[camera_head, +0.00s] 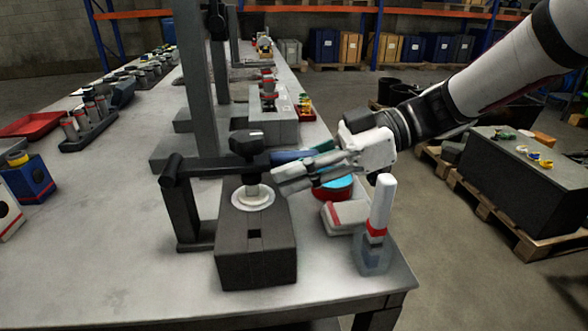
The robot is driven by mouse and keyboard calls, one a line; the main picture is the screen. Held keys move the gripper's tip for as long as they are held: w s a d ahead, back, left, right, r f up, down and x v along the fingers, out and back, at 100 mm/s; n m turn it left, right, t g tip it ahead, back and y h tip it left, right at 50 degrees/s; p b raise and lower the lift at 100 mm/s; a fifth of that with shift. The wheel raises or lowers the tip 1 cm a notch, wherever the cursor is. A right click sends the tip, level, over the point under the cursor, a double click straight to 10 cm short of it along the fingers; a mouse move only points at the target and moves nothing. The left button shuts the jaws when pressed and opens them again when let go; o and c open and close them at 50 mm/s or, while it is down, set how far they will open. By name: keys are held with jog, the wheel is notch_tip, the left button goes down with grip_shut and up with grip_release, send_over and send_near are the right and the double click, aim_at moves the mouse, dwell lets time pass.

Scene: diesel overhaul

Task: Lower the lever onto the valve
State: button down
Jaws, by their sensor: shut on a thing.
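A dark lever (212,163) runs about level from a post (183,205) at the left, with a thick black press head (246,143) on it. Below the head, a metal valve (253,190) stands upright with a pale round disc (253,198) around it, on a dark grey block (255,255). The head sits over the valve top; I cannot tell whether they touch. My gripper (282,168) comes in from the right and is shut on the lever's right end, where a blue part shows between the fingers. The exact grip is partly hidden by the fingers.
A red tub with blue content (335,188), a folded cloth (346,214) and a white-topped bottle (380,215) stand close below my gripper. A tall grey column (190,80) rises behind the lever. The tabletop's left front (110,260) is clear.

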jog(key=shift+w, duration=0.3)
jog(key=c, duration=1.5)
grip_release()
jog(key=shift+s, duration=0.1)
jog(key=v, duration=1.2)
jog(key=shift+d, duration=0.1)
